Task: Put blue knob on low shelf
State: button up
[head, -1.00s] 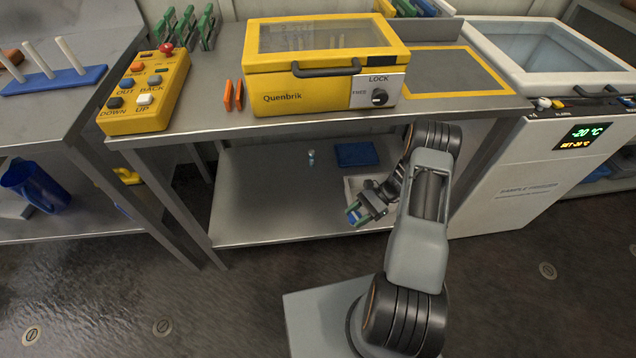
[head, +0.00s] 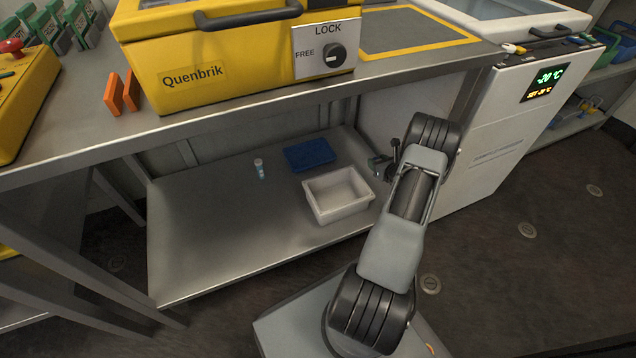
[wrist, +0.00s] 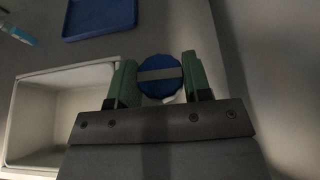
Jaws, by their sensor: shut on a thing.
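The blue knob (wrist: 160,68), a round cap with a grey bar across its face, sits between the green fingers of my gripper (wrist: 158,80) in the wrist view. My gripper is shut on it. In the head view my gripper (head: 378,166) is under the bench, to the right of the white bin and partly hidden by my arm. The knob cannot be made out there. The low shelf (head: 215,235) is the grey metal sheet below the bench top. I cannot tell whether the knob touches the shelf.
A white open bin (head: 345,212) stands on the low shelf, left of my gripper. A blue tray (head: 310,154) and a small vial (head: 260,168) are behind it. The shelf's left part is clear. The yellow Quenbrik box (head: 200,85) is on the bench above; the white freezer (head: 490,145) stands right.

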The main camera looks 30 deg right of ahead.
aim_at(372, 186)
jog(key=shift+f+b, duration=2.3)
jog(key=shift+f, duration=2.7)
jog(key=shift+f, duration=0.2)
jog(key=o, duration=0.9)
jog(key=shift+r, duration=0.1)
jog(key=shift+r, duration=0.25)
jog(key=p+v, duration=0.4)
jog(key=v, duration=0.6)
jog(key=shift+s+r, duration=0.15)
jog(key=shift+s, duration=0.2)
jog(key=shift+s+r+p, duration=0.1)
jog(key=shift+s+p, duration=0.2)
jog(key=shift+s, duration=0.25)
